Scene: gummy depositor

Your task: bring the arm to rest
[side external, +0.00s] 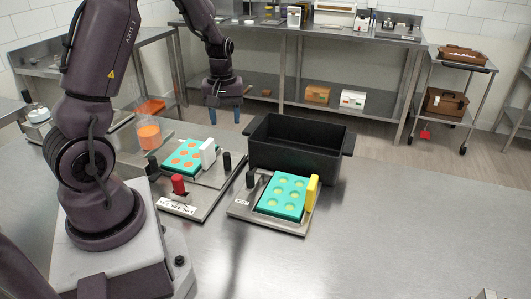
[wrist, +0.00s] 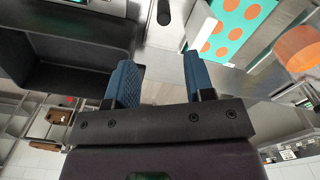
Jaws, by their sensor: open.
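My gripper (side external: 223,115) hangs with its blue fingers pointing down, high above the far part of the steel table (side external: 390,215). In the wrist view the two blue fingers (wrist: 156,85) are spread apart with nothing between them. My gripper is apart from every object on the table. In the side view it appears above and behind the teal mold with orange fills (side external: 184,156) and to the left of the black bin (side external: 300,146). That mold also shows in the wrist view (wrist: 238,15), at the upper right.
A second teal mold with yellow-green fills (side external: 282,196) sits on a metal plate beside a yellow block (side external: 312,193). A red-topped knob (side external: 179,185), a white block (side external: 208,153) and a clear container of orange liquid (side external: 149,133) stand near my base. The table's right side is clear.

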